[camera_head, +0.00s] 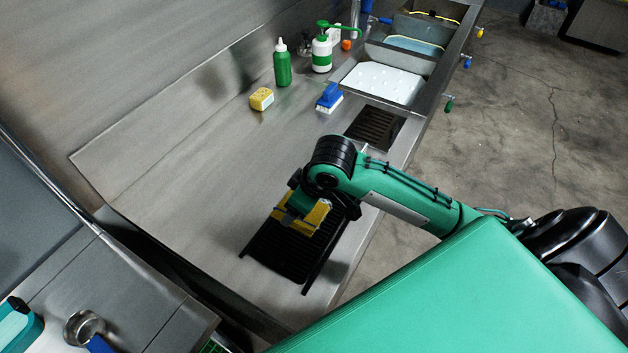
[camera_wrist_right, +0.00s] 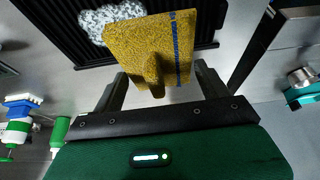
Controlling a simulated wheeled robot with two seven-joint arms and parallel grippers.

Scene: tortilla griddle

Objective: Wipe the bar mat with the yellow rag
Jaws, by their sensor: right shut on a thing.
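The black ribbed bar mat (camera_head: 272,262) lies on the steel counter near its front edge. It also shows at the top of the right wrist view (camera_wrist_right: 52,38). My right gripper (camera_head: 303,208) is over the far part of the mat, shut on the yellow rag (camera_head: 315,217). In the right wrist view the rag (camera_wrist_right: 165,38) has a blue stripe, and a pinched fold of it stands between the fingers (camera_wrist_right: 158,85). A whitish foamy patch (camera_wrist_right: 102,18) lies on the mat beside the rag. I cannot tell whether the rag presses on the mat. My left gripper is out of view.
A yellow sponge (camera_head: 261,99), green bottle (camera_head: 282,68), pump bottle (camera_head: 322,54) and blue brush (camera_head: 328,100) stand farther back. Sink basins (camera_head: 382,83) and a dark grate (camera_head: 374,128) lie beyond the arm. The counter left of the mat is clear. A metal cup (camera_head: 84,328) sits bottom left.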

